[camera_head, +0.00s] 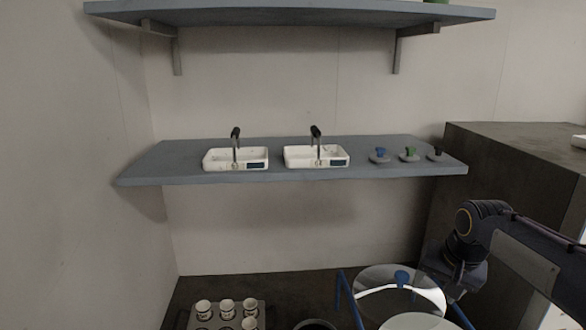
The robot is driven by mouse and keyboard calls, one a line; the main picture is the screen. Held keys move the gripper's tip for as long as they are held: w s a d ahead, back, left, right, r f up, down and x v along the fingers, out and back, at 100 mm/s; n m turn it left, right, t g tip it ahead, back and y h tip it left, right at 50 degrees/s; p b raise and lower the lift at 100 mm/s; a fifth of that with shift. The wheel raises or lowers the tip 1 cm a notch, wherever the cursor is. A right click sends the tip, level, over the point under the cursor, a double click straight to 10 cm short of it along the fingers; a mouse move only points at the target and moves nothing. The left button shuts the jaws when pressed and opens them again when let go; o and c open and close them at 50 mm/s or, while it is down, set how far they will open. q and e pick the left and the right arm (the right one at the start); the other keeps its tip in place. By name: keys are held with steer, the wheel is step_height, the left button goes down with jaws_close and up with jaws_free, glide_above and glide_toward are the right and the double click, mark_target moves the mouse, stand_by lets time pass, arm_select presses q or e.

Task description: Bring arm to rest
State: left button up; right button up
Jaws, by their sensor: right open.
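Blue legs (347,300) stand around that piece. My left gripper is not in view.
A grey shelf (370,143) holds two white trays (235,159) with black-handled pieces and three small knobbed items (409,156). A higher shelf (290,10) is above. A dark cabinet (500,150) stands right. A rack of several cups (228,308) sits lower left.

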steer(key=s+a+f+n+y, duration=0.1)
steer(key=s+a+f, duration=0.1)
steer(key=s, duration=0.6)
steer(key=s+a+f+n+t+y, duration=0.1)
steer(key=s+a, duration=0.3)
steer(key=s, duration=0.5)
steer(key=s+a+f+n+y, duration=0.1)
steer(key=s+a+f+n, duration=0.1)
steer(key=s, duration=0.7)
steer(key=shift+a+f+t, duration=0.3)
steer(key=shift+a+f, duration=0.4)
steer(key=shift+f, duration=0.2)
